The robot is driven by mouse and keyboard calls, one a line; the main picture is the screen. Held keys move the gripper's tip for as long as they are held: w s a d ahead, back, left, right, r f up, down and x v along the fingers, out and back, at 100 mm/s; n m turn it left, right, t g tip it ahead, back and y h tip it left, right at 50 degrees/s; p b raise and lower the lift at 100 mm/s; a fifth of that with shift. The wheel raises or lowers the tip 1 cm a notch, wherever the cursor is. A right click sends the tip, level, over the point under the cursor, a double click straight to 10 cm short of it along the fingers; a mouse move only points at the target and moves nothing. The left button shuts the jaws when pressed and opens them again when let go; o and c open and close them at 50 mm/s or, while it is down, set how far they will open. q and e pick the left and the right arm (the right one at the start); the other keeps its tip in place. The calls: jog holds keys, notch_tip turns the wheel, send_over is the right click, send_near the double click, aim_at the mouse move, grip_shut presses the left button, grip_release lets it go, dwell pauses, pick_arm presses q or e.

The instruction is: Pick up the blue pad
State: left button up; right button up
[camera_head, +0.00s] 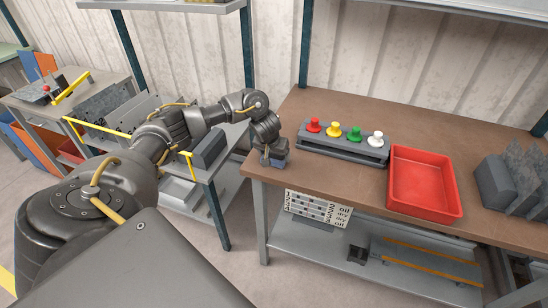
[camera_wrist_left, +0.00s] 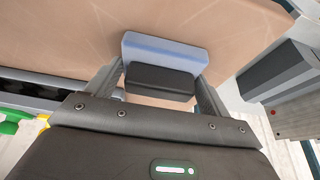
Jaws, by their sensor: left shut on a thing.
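The blue pad (camera_wrist_left: 165,52) shows in the left wrist view as a pale blue block with a dark grey part, between the two fingers of my left gripper (camera_wrist_left: 163,75). The fingers are shut on its two sides. In the head view the blue pad (camera_head: 280,162) is small, at the left corner of the brown workbench (camera_head: 330,187), with my left gripper (camera_head: 272,158) at it. I cannot tell whether the pad touches the bench top. My right gripper is not in view.
A grey rack (camera_head: 340,147) with red, yellow, green and white knobs stands right of the gripper. A red tray (camera_head: 424,184) and grey angled blocks (camera_head: 512,180) are further right. A side table with a dark block (camera_head: 209,150) stands left, beyond a gap.

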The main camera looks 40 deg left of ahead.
pick_arm(q)
jog(key=shift+r, duration=0.1)
jog(key=shift+r, duration=0.3)
notch_tip(320, 180, up, 2)
jog(key=shift+w+r+b, duration=0.1)
jog(key=shift+r+b, duration=0.15)
jog(key=shift+b, duration=0.25)
jog(key=s+a+r+p, duration=0.3)
jog(key=s+r, duration=0.6)
jog(key=s, duration=0.4)
jog(key=shift+s+a+r+p, duration=0.25)
jog(key=shift+s+r+p, duration=0.1)
jog(key=shift+s+p, duration=0.05)
